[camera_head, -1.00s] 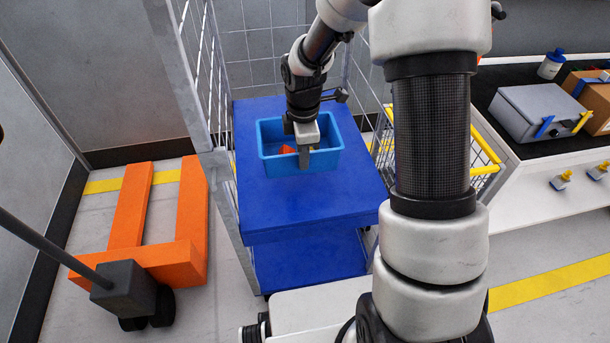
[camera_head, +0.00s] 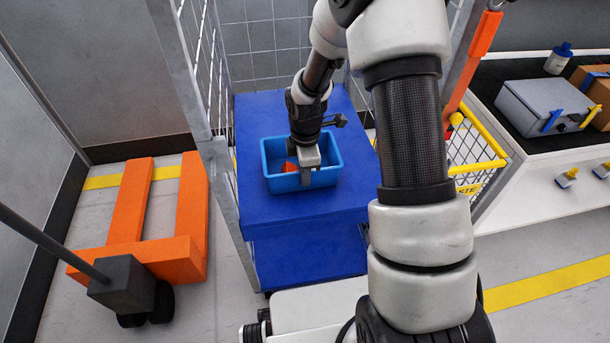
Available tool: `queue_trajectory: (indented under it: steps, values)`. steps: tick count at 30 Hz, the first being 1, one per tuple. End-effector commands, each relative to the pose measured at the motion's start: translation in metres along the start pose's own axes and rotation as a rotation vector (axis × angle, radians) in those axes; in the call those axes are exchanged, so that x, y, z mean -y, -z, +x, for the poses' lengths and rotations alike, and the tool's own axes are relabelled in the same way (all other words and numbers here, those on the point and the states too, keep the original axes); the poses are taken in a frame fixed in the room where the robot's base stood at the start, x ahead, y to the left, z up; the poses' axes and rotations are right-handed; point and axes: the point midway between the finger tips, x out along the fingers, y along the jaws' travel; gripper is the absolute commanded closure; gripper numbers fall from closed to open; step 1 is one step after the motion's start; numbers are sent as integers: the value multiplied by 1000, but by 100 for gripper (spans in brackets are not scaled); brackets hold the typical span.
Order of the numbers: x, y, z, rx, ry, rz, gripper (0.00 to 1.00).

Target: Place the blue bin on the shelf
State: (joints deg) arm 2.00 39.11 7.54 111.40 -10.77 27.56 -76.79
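The blue bin (camera_head: 273,184) is over the front half of the blue upper shelf (camera_head: 262,215). It looks upright; whether it rests on the shelf or hangs slightly above is hard to tell. An orange object (camera_head: 289,167) lies inside it. My gripper (camera_head: 307,178) points down at the bin's near wall, with one finger showing outside that wall. It appears shut on the near rim; the other finger is hidden.
A wire mesh side (camera_head: 203,70) stands left of the shelf. An orange pallet jack (camera_head: 190,215) is on the floor at left. At right are a yellow-rimmed wire basket (camera_head: 478,165) and a counter with a grey case (camera_head: 545,105). Bare shelf surface lies behind the bin.

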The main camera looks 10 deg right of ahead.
Motion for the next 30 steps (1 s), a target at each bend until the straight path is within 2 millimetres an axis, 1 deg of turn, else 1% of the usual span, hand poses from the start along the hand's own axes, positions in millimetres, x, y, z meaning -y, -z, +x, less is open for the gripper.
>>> queue_trajectory:
  steps: [2,6,14,17,20,30]
  values:
    - [0,0,3,0,-1,0,100]
    - [0,0,3,0,0,0,78]
    - [0,0,2,0,0,0,78]
    - [0,0,-4,0,-1,0,78]
    - [-1,0,-16,-1,-3,1,78]
    - [-1,0,-89,0,-3,1,78]
